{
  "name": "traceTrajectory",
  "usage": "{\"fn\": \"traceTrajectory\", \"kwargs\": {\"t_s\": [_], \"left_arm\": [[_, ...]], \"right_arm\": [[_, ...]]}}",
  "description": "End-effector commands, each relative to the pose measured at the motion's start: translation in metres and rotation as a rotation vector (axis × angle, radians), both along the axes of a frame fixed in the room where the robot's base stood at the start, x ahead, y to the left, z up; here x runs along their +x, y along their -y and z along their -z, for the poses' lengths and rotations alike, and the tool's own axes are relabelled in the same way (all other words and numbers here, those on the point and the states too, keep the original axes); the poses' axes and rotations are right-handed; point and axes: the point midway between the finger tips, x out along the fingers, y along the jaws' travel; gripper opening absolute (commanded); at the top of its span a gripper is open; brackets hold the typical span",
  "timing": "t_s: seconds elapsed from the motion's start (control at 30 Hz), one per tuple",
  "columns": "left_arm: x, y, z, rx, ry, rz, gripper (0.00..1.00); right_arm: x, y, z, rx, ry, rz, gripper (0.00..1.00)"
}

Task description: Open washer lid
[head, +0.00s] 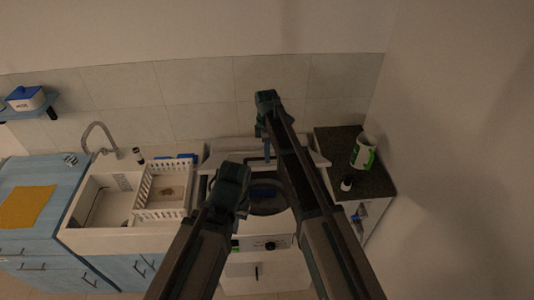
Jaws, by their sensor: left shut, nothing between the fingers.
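The white washer (285,225) stands in the middle, below my arms. A round dark opening (266,208) shows in its top, with something blue inside. A pale flat panel (224,147) at the back of the washer looks like the lid in a raised position, but my arms cover much of it. My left gripper (240,192) is over the left side of the opening, shut and empty. My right gripper (267,148) is further back, in front of the panel. Its fingers are too small and dark to tell open from shut or whether they touch the panel.
A sink (98,207) with a white dish rack (163,192) is to the left. A dark counter (340,143) on the right holds a white and green container (363,152) and a small dark bottle with a white top (347,183). A tiled wall is close behind.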

Motion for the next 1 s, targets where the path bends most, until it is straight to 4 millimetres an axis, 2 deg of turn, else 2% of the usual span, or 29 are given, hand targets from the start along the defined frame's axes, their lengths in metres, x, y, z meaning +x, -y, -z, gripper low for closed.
{"fn": "traceTrajectory", "kwargs": {"t_s": [0.23,0.37,1.0], "left_arm": [[0.000,0.000,0.001,0.000,0.000,0.000,0.00],[0.000,0.000,0.010,0.000,0.000,0.000,0.00],[0.000,0.000,0.108,0.000,0.000,0.000,0.00]], "right_arm": [[-0.003,0.000,0.001,0.001,-0.002,-0.001,0.47],[-0.010,0.000,0.010,0.001,-0.003,-0.001,0.47],[-0.079,0.000,0.108,0.001,-0.004,-0.002,0.47]]}}
